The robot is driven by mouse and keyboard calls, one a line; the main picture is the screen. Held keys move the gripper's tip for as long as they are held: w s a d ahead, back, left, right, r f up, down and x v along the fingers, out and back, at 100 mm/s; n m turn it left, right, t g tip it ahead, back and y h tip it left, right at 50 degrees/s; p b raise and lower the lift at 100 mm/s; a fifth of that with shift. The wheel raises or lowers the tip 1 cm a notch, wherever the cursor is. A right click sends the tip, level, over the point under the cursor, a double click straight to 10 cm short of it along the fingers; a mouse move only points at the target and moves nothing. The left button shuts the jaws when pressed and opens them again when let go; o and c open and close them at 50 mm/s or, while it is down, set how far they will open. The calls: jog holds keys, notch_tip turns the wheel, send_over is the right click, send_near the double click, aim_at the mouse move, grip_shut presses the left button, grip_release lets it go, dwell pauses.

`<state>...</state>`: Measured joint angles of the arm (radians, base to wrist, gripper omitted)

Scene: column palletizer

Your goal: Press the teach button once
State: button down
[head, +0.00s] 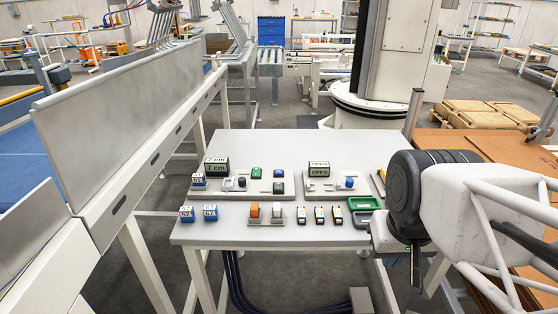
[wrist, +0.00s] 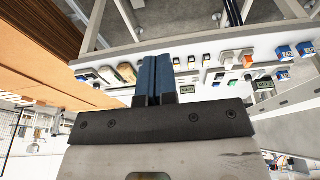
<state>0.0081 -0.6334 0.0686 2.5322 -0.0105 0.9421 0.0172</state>
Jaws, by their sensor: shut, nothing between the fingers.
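The control table (head: 330,220) carries a left panel (head: 217,193) and a right panel (head: 318,192). No label is legible, so I cannot tell which is the teach button. My gripper (head: 416,285) points down beyond the table's right front corner, apart from the panels. In the wrist view its blue fingers (wrist: 153,62) are together and empty.
A conveyor with a metal side wall (head: 130,90) runs on the left. Brown boards (head: 470,145) lie on the right.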

jog(key=shift+w, duration=0.1)
dwell(0.7)
jog(key=m+t+y, duration=0.2)
jog(key=t+y, duration=0.3)
jog(key=y, duration=0.1)
send_over(280, 171)
notch_tip(280, 171, down, 7)
jog(key=shift+w, duration=0.1)
jog(key=shift+f, duration=0.2)
jog(key=shift+f, duration=4.2)
jog(key=shift+f, duration=0.6)
